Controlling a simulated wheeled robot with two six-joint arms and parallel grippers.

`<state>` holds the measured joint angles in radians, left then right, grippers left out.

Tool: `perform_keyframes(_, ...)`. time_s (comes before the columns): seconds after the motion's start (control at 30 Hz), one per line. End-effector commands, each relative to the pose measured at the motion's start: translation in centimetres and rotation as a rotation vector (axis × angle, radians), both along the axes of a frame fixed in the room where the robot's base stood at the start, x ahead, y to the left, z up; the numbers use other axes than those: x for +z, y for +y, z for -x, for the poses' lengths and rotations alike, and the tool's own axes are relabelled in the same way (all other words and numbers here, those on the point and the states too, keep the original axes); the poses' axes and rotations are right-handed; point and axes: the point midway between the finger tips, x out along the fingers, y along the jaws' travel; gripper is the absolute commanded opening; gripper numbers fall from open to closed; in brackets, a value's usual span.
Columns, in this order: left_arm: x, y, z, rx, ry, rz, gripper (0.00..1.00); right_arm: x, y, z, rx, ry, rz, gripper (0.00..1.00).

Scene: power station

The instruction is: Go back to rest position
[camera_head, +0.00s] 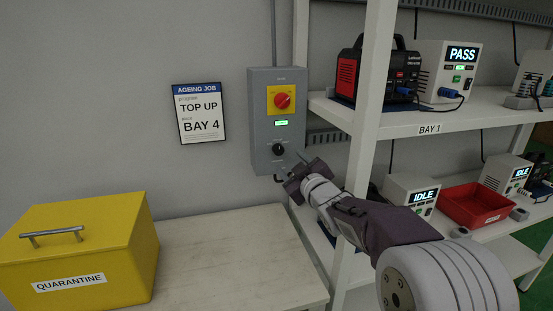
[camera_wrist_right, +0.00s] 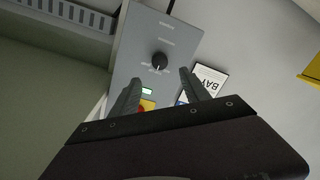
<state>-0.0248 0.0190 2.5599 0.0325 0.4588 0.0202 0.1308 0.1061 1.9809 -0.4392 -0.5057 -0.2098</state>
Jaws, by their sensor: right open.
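My right gripper (camera_head: 293,167) is open and empty, in front of the lower right of a grey control box (camera_head: 260,125) on the wall. In the right wrist view my two fingertips (camera_wrist_right: 160,75) are spread, and the box's black knob (camera_wrist_right: 159,60) shows just beyond and between them. The knob (camera_head: 278,149) is uncovered in the head view, and the gripper appears apart from it. The box also has a red rotary switch (camera_head: 282,100) on a yellow plate and a small green display (camera_head: 282,123). My left gripper is not in view.
A white shelf rack (camera_head: 372,120) stands close to my right arm, bearing power units and a red tray (camera_head: 474,207). A pale table (camera_head: 230,255) lies below with a yellow quarantine box (camera_head: 85,245) at left. A sign (camera_head: 199,113) hangs on the wall. The table's middle is clear.

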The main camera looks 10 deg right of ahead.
Motion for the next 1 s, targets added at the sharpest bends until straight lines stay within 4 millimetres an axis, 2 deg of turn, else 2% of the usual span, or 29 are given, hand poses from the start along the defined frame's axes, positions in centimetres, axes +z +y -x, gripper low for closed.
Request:
perform_keyframes(0.07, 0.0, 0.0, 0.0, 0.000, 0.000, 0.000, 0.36, 0.1, 0.6, 0.0, 0.011, -0.001, 0.000, 0.54)
perform_keyframes(0.1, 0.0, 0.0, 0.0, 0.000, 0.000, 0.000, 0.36, 0.2, 1.6, 0.2, 0.030, -0.003, 0.000, 0.54)
perform_keyframes(0.13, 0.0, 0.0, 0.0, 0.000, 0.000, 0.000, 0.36, -0.7, 2.6, 0.6, 0.045, 0.016, -0.007, 0.54)
perform_keyframes(0.17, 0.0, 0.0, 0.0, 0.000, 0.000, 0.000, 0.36, -2.3, 3.1, 1.2, 0.046, 0.058, -0.025, 0.54)
perform_keyframes(0.27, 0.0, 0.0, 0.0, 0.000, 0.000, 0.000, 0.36, -10.0, 3.3, 4.2, -0.014, 0.294, -0.105, 0.54)
perform_keyframes(0.3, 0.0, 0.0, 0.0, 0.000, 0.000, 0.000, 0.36, -13.3, 3.2, 6.0, -0.050, 0.405, -0.143, 0.54)
perform_keyframes(0.4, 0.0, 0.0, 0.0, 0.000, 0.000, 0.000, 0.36, -20.3, 2.9, 11.0, -0.141, 0.657, -0.222, 0.54)
perform_keyframes(0.5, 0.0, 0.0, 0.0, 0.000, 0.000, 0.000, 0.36, -25.4, 2.7, 16.3, -0.229, 0.871, -0.285, 0.54)
perform_keyframes(0.6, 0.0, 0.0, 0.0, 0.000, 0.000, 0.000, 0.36, -28.7, 2.6, 21.2, -0.313, 1.048, -0.337, 0.54)
perform_keyframes(0.7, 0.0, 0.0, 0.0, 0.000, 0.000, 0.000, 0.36, -31.1, 2.6, 26.1, -0.398, 1.214, -0.385, 0.54)
perform_keyframes(0.8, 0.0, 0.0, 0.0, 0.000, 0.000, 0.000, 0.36, -32.5, 3.0, 31.0, -0.495, 1.386, -0.439, 0.54)
perform_keyframes(0.83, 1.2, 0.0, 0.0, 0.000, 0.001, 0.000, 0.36, -31.3, 3.0, 31.7, -0.519, 1.412, -0.451, 0.54)
perform_keyframes(0.9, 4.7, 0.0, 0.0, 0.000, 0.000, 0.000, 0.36, -27.8, 3.0, 31.3, -0.512, 1.401, -0.448, 0.54)
perform_keyframes(1.0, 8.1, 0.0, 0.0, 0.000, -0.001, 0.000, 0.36, -24.5, 3.0, 31.3, -0.511, 1.400, -0.447, 0.54)
